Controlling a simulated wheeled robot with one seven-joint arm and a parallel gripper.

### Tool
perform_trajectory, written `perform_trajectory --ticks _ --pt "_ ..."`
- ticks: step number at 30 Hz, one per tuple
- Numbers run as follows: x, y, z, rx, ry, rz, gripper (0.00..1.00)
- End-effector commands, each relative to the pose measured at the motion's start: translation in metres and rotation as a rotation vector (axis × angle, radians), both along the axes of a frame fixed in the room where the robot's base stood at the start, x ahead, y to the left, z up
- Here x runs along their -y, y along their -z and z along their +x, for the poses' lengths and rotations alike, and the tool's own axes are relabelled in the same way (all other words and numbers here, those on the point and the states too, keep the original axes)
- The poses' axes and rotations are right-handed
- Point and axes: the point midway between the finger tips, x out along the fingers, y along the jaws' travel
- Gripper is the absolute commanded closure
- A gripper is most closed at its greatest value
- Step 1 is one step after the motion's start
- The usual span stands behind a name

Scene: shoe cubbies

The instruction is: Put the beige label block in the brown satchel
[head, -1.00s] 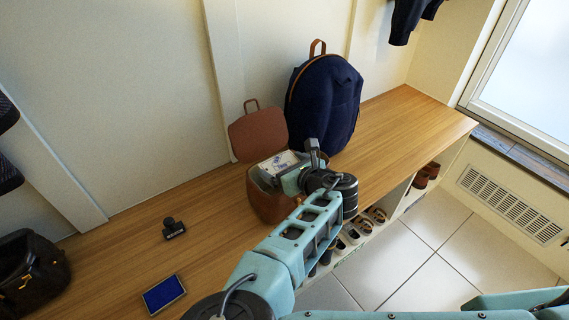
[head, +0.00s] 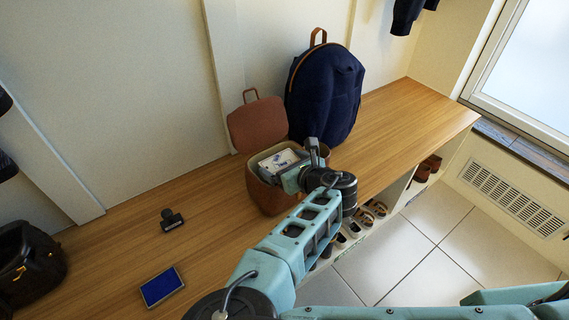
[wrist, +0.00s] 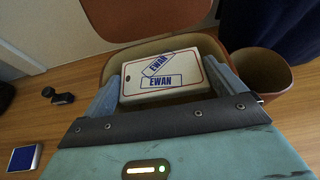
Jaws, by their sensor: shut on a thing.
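The beige label block (wrist: 163,76), marked "EWAN" in blue with a red border, is held between the fingers of my gripper (wrist: 165,90). In the head view the block (head: 280,160) shows its pale face at the mouth of the brown satchel (head: 272,199). The satchel is open, with its brown flap (head: 257,124) raised at the back. My gripper also shows in the head view (head: 286,172), over the satchel opening. How deep the block sits is hard to tell.
A navy backpack (head: 325,92) stands right behind the satchel. A dark stamp (head: 171,219), a blue ink pad (head: 161,287) and a black bag (head: 30,262) are on the wooden bench (head: 120,255) to the left. Shoes sit in cubbies below.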

Motion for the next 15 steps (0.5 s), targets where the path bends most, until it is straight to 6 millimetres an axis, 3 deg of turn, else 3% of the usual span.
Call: perform_trajectory --ticks 15 --pt "0.0000 0.0055 0.0000 0.000 0.000 0.000 0.27"
